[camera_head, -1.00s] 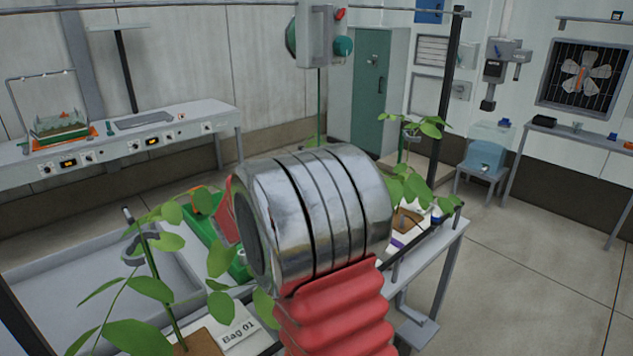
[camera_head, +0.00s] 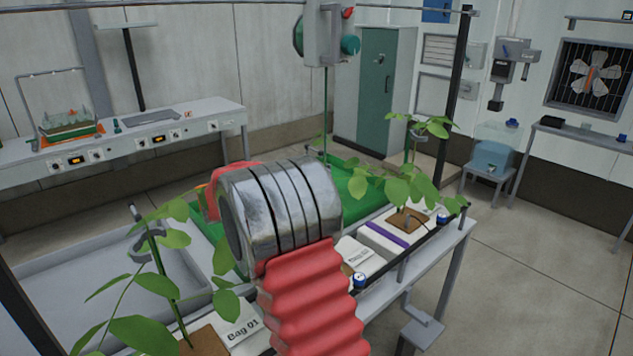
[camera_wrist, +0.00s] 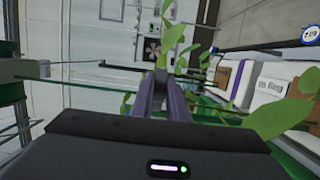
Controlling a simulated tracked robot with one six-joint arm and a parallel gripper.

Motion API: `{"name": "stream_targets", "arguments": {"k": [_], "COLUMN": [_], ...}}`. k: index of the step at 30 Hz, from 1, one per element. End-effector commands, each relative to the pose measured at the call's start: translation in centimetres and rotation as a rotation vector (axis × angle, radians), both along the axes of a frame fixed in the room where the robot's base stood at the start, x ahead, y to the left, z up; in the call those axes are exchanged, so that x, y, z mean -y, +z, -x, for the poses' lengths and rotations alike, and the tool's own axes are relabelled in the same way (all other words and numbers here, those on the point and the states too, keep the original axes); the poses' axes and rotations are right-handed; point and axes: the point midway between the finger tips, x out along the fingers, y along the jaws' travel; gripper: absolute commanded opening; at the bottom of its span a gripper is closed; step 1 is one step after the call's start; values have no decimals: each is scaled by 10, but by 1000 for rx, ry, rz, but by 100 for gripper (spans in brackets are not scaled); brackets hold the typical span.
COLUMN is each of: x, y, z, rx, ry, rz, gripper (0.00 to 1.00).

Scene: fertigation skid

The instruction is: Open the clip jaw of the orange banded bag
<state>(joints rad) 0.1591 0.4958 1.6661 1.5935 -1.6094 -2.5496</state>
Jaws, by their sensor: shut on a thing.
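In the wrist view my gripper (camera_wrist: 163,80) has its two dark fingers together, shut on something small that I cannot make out. A green string (camera_wrist: 70,84) crosses the picture at the fingers. It also hangs from a grey box in the head view (camera_head: 326,108). My arm hides the fingers in the head view. I cannot pick out an orange banded bag or its clip jaw. A purple banded bag (camera_head: 384,240) lies on the bench with a plant beyond it, next to a white labelled bag (camera_head: 358,257). Bag 01 (camera_head: 243,331) is at the near left.
Plants (camera_head: 150,330) stand close on the left and at the bench's far end (camera_head: 402,188). A grey box (camera_head: 325,35) hangs overhead. A dark post (camera_head: 457,90) rises behind the bench. The floor at the right (camera_head: 540,270) is clear.

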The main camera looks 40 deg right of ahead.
Motion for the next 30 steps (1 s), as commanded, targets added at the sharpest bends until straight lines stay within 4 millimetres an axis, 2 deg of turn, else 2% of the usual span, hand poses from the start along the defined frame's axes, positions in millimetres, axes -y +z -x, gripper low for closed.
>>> {"name": "stream_targets", "arguments": {"k": [1,3,4,11,22,30], "x": [0,0,0,0,-5,-37], "y": [-7,-7,-7,-4,-2,-3], "z": [1,2,1,1,-1,-8], "rx": [-9,-9,-9,-5,-1,-2], "ry": [-3,-3,-3,-2,0,2], "rz": [-10,-10,-10,-6,-3,-5], "gripper": [0,0,16,32,33,33]}}
